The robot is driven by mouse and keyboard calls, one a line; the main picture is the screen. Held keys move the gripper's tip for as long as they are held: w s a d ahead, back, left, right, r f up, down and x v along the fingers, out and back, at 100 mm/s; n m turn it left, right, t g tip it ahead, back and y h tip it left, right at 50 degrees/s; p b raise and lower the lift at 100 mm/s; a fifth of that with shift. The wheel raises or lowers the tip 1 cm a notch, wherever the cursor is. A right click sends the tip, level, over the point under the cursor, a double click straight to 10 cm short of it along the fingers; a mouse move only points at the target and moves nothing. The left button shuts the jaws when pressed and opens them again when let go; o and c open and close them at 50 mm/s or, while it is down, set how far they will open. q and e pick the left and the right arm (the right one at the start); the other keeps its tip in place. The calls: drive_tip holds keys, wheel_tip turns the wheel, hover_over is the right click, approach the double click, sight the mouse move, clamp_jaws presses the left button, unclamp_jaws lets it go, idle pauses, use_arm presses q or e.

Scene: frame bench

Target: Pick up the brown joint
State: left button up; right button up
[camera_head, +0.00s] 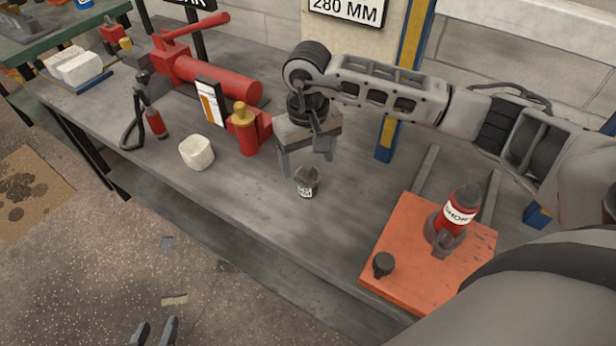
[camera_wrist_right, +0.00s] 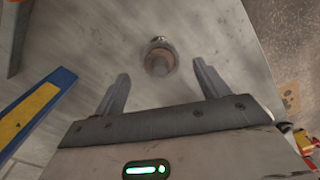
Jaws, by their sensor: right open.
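The brown joint (camera_head: 307,182) is a small, short cylinder with a brownish-grey top and a white label. In the right wrist view the joint (camera_wrist_right: 159,62) shows just beyond and between the fingertips. My right gripper (camera_head: 307,160) hangs above and slightly behind the joint, pointing down. It is open and empty; its two spread fingers also show in the right wrist view (camera_wrist_right: 161,72). My left gripper (camera_head: 155,332) shows only as two fingertips, apart and empty, at the bottom edge over the floor.
A white block (camera_head: 197,152) and a red cylinder with a yellow top (camera_head: 243,128) stand left of the joint. An orange board (camera_head: 410,255) with a red bottle (camera_head: 460,212) lies to the right. A blue-yellow post (camera_head: 391,130) rises behind. Bench around the joint is clear.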

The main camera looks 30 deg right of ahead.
sight(307, 166)
wheel_tip(307, 166, down, 3)
drive_tip(key=shift+f, duration=0.2)
drive_tip(key=shift+c, duration=0.3)
drive_tip(key=shift+r, duration=0.1)
drive_tip(key=c, duration=1.2)
drive_tip(key=shift+c, duration=0.2)
